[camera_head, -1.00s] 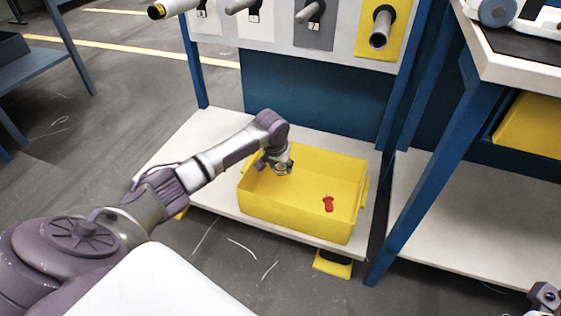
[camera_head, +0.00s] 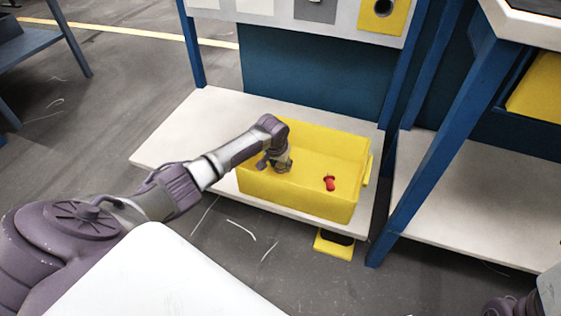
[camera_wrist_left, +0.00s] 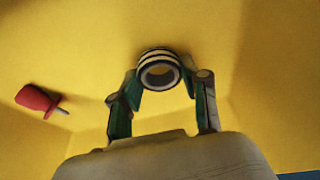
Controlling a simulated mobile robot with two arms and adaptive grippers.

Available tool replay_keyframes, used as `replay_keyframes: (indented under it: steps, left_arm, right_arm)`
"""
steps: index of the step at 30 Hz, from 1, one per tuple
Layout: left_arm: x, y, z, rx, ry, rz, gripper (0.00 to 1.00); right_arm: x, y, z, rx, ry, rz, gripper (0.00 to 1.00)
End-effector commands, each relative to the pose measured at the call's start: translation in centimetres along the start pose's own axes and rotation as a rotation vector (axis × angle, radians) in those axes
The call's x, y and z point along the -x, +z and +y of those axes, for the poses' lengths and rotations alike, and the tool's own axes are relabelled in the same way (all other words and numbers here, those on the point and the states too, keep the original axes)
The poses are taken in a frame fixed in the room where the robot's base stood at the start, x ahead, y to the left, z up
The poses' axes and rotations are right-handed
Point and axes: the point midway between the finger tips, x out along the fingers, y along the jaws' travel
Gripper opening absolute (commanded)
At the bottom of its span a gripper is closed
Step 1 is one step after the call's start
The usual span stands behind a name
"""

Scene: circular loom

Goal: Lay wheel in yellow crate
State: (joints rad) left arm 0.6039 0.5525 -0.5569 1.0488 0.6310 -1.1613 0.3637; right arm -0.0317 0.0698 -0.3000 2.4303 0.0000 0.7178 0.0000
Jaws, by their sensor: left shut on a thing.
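The yellow crate (camera_head: 300,201) stands on the white lower shelf in the head view. My left gripper (camera_head: 275,166) reaches down inside it, near its left end. In the left wrist view the fingers of my left gripper (camera_wrist_left: 160,76) are shut on the wheel (camera_wrist_left: 158,56), a small ring with black and white bands and a grey inner rim. The crate's yellow inside (camera_wrist_left: 225,45) fills the background. Whether the wheel touches the crate cannot be told.
A red-handled tool (camera_head: 329,183) lies in the right part of the crate; it also shows in the left wrist view (camera_wrist_left: 36,98). The white shelf (camera_head: 165,140) is bare left of the crate. A blue post (camera_head: 425,165) stands to the right.

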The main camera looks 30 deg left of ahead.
Motion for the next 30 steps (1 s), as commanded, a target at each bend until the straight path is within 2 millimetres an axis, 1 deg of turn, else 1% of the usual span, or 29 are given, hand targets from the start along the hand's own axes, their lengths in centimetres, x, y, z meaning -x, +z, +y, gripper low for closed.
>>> replay_keyframes:
  steps: [12,23,24,28,30]
  left_arm:
    - [-0.10,0.02,0.00,0.000,0.000,0.000,0.00]
    - [-0.90,0.25,0.01,0.001,0.001,0.001,0.00]
    - [-0.78,0.20,0.00,0.000,0.001,0.001,0.52]
    - [-0.77,0.21,0.00,0.000,0.001,0.001,0.74]
    - [-0.77,0.22,0.00,0.000,0.001,0.001,0.75]
  right_arm:
    - [-0.03,-0.01,0.00,0.000,-0.001,0.002,0.52]
    - [-0.08,-0.03,-0.06,0.001,-0.005,0.012,0.52]
    - [-0.22,-0.05,-0.05,0.002,-0.006,0.014,0.52]
    - [-0.22,-0.05,-0.06,0.001,-0.006,0.014,0.52]
    - [-0.22,-0.05,-0.06,0.001,-0.006,0.014,0.52]
